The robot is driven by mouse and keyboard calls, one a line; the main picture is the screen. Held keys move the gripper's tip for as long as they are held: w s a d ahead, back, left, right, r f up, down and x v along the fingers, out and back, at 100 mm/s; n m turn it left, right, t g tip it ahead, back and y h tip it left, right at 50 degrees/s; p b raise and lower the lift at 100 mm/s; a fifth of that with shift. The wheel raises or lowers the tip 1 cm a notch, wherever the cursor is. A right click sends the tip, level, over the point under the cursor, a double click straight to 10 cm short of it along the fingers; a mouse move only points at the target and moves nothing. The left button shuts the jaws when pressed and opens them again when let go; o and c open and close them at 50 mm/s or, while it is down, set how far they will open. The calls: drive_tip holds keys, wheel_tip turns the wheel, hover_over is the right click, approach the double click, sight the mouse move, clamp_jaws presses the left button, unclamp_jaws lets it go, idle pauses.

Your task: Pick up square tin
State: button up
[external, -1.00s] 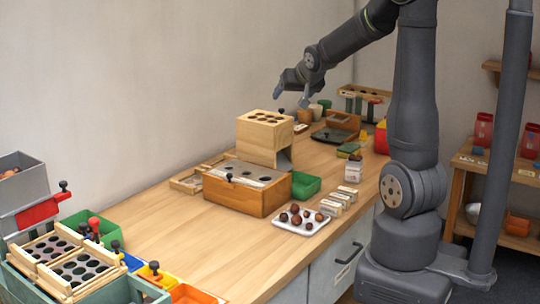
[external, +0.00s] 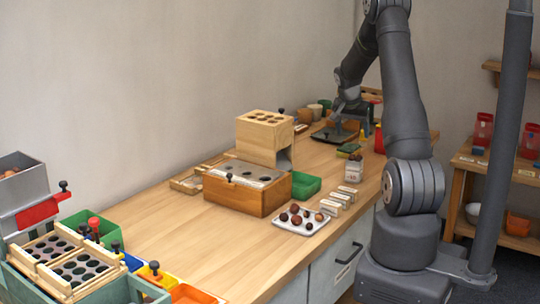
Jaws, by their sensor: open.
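My gripper (external: 347,121) is at the far end of the bench, pointing down with its fingers apart. It is above or beside a dark, flat, square-cornered tray (external: 323,135), which may be the square tin. My gripper and arm hide part of that area, and I cannot tell whether the fingers touch anything. A small white square container (external: 354,172) with dark contents stands nearer, in front of the gripper. I cannot tell for sure which of these is the tin.
A wooden box with a holed top (external: 245,192) and a tall holed wooden stand (external: 264,135) are mid-bench. A green tray (external: 305,184), a white tray (external: 285,225) of chestnuts and small white boxes (external: 347,191) lie nearby. The front left bench (external: 190,245) is clear.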

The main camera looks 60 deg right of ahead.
sight(358, 162)
drive_tip(key=x, duration=1.1)
drive_tip(key=shift+a+f, duration=0.1)
drive_tip(key=shift+x, duration=3.05)
drive_tip(key=shift+w, duration=0.15)
drive_tip(key=c, duration=1.1)
